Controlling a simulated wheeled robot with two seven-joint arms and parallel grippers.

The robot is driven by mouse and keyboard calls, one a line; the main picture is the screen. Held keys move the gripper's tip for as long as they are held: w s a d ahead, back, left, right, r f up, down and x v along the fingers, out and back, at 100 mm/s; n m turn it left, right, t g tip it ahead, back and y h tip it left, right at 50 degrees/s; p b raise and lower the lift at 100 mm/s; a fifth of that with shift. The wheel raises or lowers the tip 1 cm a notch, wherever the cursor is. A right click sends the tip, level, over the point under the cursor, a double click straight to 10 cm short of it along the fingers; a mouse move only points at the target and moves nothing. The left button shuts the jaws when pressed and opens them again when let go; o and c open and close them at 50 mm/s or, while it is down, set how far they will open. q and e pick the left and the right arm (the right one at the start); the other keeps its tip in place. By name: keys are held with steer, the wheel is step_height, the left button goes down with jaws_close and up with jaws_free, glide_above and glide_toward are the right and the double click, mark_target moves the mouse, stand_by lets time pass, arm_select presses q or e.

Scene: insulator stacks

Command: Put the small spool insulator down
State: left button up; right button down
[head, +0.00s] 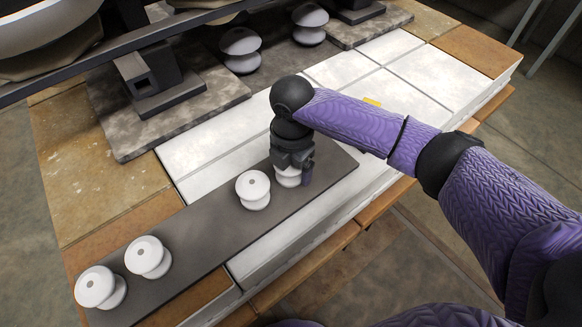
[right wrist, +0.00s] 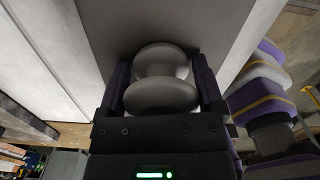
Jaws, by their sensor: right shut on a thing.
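My right gripper (head: 296,165) is shut on a small white spool insulator (head: 287,177) at the right part of the dark strip. In the right wrist view the spool (right wrist: 161,80) sits between the two purple fingers of the gripper (right wrist: 164,85). The spool is upright and low over the dark strip (head: 200,232); I cannot tell whether its base touches it. Another white spool (head: 253,189) stands just left of the held one. Two more white spools, (head: 148,256) and (head: 98,287), stand at the strip's left end. My left gripper is not in view.
Two grey insulator stacks (head: 241,50) stand at the back beside dark metal supports (head: 160,85). White tiles (head: 350,75) and brown tiles (head: 98,195) cover the table top. The strip's middle, between the spools, is clear.

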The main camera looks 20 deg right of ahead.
steer(key=shift+r, duration=0.1)
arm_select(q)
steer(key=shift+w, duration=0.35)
arm_select(e)
jaws_free()
step_height(320, 180, up, 12)
steer(key=p, duration=0.5)
steer(key=shift+p, duration=0.4)
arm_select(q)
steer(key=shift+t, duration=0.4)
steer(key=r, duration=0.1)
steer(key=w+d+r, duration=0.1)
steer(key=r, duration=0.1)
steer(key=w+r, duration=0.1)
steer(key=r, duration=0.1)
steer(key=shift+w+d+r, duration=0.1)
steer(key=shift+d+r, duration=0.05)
